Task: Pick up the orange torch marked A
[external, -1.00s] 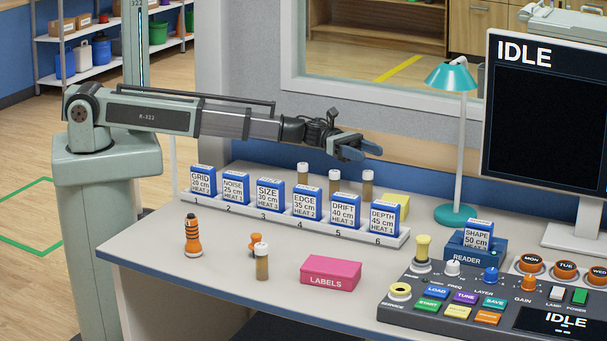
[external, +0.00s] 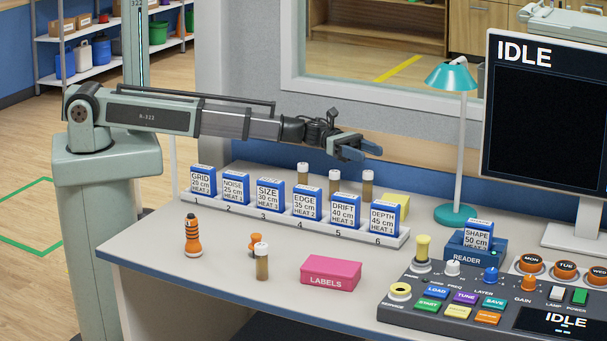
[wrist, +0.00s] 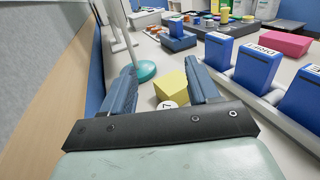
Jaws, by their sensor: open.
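The orange torch (external: 193,237) stands upright near the left front of the desk, in front of the card rack; it has a dark top and black bands. I cannot make out a letter A on it. My gripper (external: 365,151) is open and empty, raised above the back of the desk behind the card rack, far to the right of the torch. In the wrist view my gripper (wrist: 160,66) shows its two blue fingers spread apart. The torch does not show in the wrist view.
A small orange item (external: 255,242) and a capped vial (external: 262,263) stand right of the torch. A rack (external: 290,226) of blue cards crosses the desk. A pink LABELS box (external: 331,276), teal lamp (external: 455,213), yellow block (wrist: 171,88) and control console (external: 395,312) are further right.

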